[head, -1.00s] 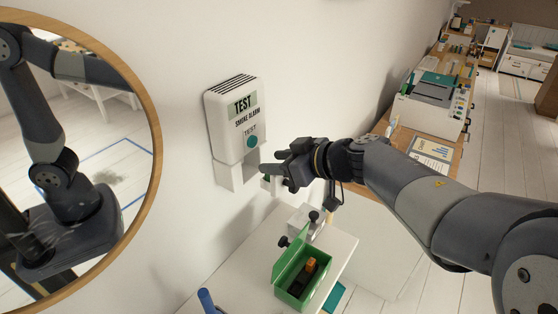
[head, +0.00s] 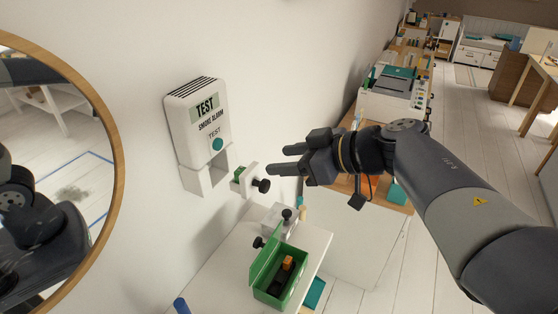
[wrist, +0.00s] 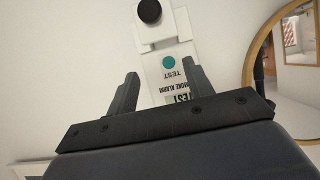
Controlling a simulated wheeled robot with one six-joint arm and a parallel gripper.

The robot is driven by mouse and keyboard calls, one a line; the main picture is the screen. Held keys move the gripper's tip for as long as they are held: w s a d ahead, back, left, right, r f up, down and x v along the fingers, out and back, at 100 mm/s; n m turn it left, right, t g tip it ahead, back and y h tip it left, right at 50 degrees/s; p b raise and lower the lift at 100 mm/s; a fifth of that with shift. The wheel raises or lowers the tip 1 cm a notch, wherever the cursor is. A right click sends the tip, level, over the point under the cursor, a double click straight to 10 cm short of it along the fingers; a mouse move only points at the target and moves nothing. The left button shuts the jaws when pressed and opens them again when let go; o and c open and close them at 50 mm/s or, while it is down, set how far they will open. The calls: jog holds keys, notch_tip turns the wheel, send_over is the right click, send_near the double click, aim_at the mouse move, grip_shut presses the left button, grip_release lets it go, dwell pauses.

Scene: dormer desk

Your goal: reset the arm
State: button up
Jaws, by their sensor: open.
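My gripper (head: 286,160) is open and empty, a little right of the smoke alarm and apart from it. In the wrist view its two fingers (wrist: 160,85) stand apart with the alarm between and beyond them. The white smoke alarm (head: 196,118), marked TEST, is on the wall; it also shows in the wrist view (wrist: 172,75). Below it, a small white drawer-like part with a green item (head: 239,176) and a black knob (head: 261,186) sticks out beside the alarm's lower housing. The knob also shows in the wrist view (wrist: 149,11).
A round wood-framed mirror (head: 117,175) hangs at left. Below is a white tabletop (head: 222,275) with an open green box (head: 280,285) holding an orange-topped dark item. A long desk (head: 395,187) with a printer-like machine runs back at right. White floor is open at far right.

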jog(key=shift+a, duration=0.15)
jog(key=shift+x, duration=2.75)
jog(key=shift+f, duration=0.15)
